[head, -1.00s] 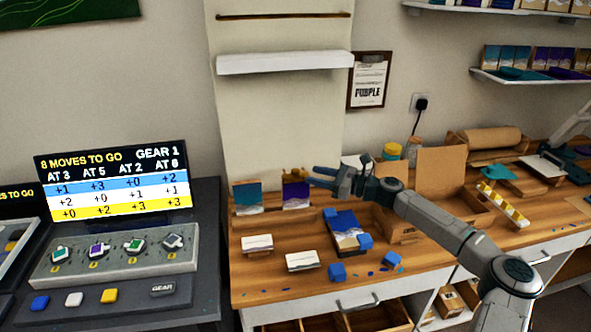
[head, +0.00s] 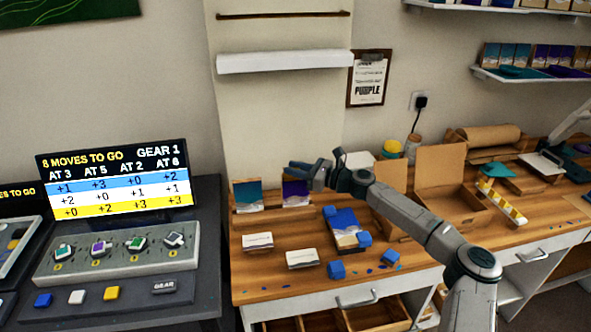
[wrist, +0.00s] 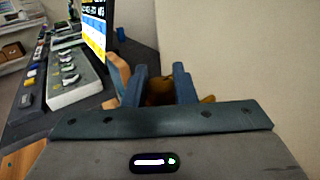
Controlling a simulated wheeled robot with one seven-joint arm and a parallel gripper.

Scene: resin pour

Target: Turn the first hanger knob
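My gripper (head: 303,170) is held in the air by the back wall, above the upright cards on the bench. In the wrist view its two fingers (wrist: 160,88) stand apart. The screen (head: 115,180) reads 8 moves to go.
A teal card (head: 248,194) and a purple card (head: 295,191) stand below my gripper. Blue blocks (head: 337,270) and white-topped blocks (head: 302,259) lie on the bench. An open cardboard box (head: 440,205) stands to the right. A white shelf (head: 284,61) hangs above.

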